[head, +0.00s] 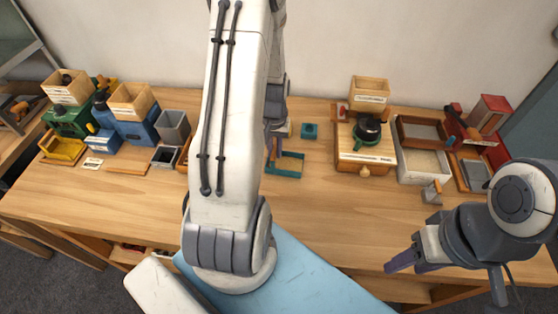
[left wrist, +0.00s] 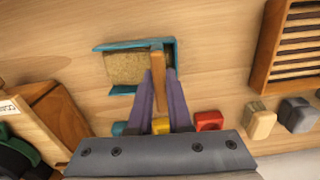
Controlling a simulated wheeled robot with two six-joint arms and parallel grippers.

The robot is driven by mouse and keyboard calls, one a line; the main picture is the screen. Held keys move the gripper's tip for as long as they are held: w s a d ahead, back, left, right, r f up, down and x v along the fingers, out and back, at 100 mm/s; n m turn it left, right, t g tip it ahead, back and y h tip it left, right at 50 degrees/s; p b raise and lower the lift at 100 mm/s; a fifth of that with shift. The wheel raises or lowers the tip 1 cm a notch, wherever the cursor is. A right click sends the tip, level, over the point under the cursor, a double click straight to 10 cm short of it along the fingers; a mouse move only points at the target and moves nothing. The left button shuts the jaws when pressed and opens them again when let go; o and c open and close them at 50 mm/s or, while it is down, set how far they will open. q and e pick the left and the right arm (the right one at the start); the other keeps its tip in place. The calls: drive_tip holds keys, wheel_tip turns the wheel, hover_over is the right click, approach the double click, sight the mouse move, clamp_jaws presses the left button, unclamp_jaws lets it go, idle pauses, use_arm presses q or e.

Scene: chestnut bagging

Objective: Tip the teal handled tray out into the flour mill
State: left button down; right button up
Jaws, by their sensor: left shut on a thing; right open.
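The teal handled tray (left wrist: 126,46) is an open-ended tray with a wooden handle (left wrist: 158,62), holding a tan, grainy load. My left gripper (left wrist: 158,82) is shut on that handle. In the head view the tray (head: 290,173) shows over the wooden table, partly hidden by my left arm; whether it touches the table is unclear. Several mill-like machines stand at the back: a green one (head: 72,121), a blue one (head: 137,131) and a wooden one (head: 366,154) with a knobbed drawer. I cannot read which is the flour mill. My right gripper (head: 405,262) is open and empty at the front right.
A teal block (head: 310,130) stands behind the tray. A slatted wooden rack (left wrist: 292,45) lies beside it in the left wrist view. A white bin (head: 424,163) and a red machine (head: 490,115) stand at the right.

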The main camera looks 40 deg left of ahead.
use_arm(q)
drive_tip(key=shift+r+p, duration=1.85)
drive_tip(key=shift+r, duration=0.5)
drive_tip(key=shift+s+f, duration=0.1)
